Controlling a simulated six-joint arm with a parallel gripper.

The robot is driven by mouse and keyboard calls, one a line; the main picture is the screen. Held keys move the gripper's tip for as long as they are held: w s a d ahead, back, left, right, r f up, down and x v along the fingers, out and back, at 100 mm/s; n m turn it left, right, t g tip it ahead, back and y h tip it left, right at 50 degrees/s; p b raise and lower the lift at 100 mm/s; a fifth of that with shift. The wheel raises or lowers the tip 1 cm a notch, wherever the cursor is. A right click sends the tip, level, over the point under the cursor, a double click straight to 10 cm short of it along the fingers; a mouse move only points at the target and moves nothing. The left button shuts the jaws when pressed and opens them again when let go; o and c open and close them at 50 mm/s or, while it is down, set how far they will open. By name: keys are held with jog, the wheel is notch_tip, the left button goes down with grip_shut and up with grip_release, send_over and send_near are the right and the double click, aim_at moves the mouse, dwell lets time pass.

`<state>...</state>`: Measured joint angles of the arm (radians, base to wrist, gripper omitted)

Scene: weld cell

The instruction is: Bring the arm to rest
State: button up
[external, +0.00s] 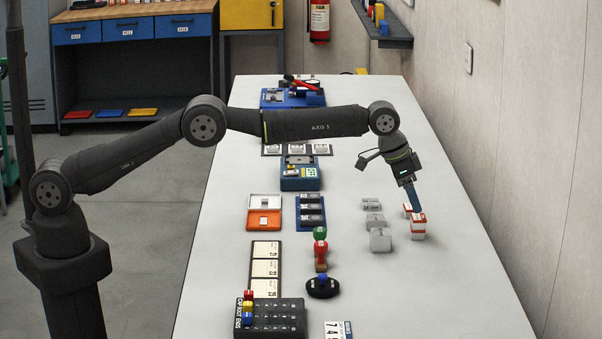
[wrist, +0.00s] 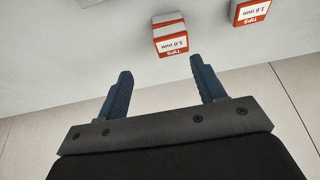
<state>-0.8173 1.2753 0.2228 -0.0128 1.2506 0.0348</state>
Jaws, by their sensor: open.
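My gripper (wrist: 160,90) is open, with its two blue fingers apart and nothing between them in the wrist view. In the external view my gripper (external: 411,200) points down over the right part of the white table (external: 370,290), close to small red-and-white tip boxes (external: 418,228). The wrist view shows a box labelled 1.0 mm (wrist: 171,42) ahead of the fingers and apart from them. Another box labelled 1.6 mm (wrist: 249,12) is at the upper right. My arm is stretched out across the table.
Grey blocks (external: 380,240) stand left of the tip boxes. A red-and-green stamp (external: 320,248), a black round holder (external: 322,287) and an orange-and-white tray (external: 264,220) are further left. The wall (external: 510,120) runs along the table's right side. The table's front right is clear.

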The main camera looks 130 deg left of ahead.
jog(key=w+d+r, duration=0.3)
jog(key=d+r, duration=0.3)
jog(key=d, duration=0.4)
jog(key=s+d+f, duration=0.1)
jog(key=d+f, duration=0.1)
jog(key=d, duration=0.8)
jog(key=s+d+f, duration=0.2)
jog(key=d, duration=0.8)
jog(key=shift+d+f, duration=0.2)
jog(key=shift+d, duration=0.05)
jog(key=shift+d, duration=0.1)
jog(key=w+a+r, duration=0.1)
jog(key=a, duration=0.7)
jog(key=w+a+r, duration=0.2)
jog(key=a, duration=0.6)
jog(key=shift+w+r, duration=0.2)
jog(key=shift+r, duration=0.1)
jog(key=shift+d, duration=0.15)
